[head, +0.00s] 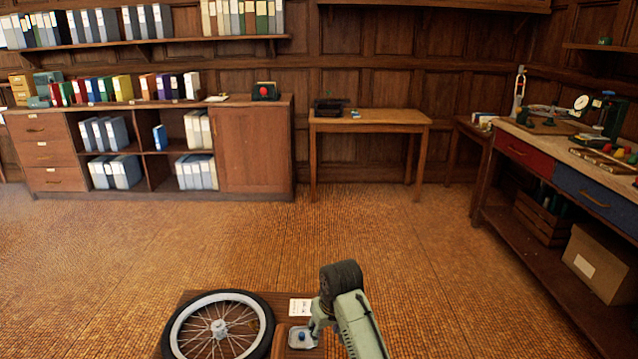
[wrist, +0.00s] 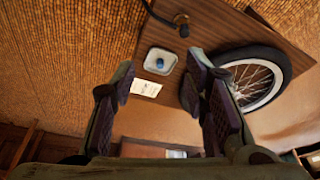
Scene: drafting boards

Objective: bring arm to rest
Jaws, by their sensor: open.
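My arm (head: 358,318) reaches in from the bottom of the head view, over a low wooden table (head: 187,300). My gripper (wrist: 160,68) shows in the wrist view with its two dark finger pads wide apart and nothing between them. The gripper's height above the table is hard to tell.
A spoked wheel (head: 218,328) lies on the table left of the arm, and a white card (head: 300,308) lies behind the dish. The floor (head: 330,225) beyond is clear. A workbench (head: 562,150) stands at the right, shelves (head: 255,150) and a side table (head: 370,121) at the back.

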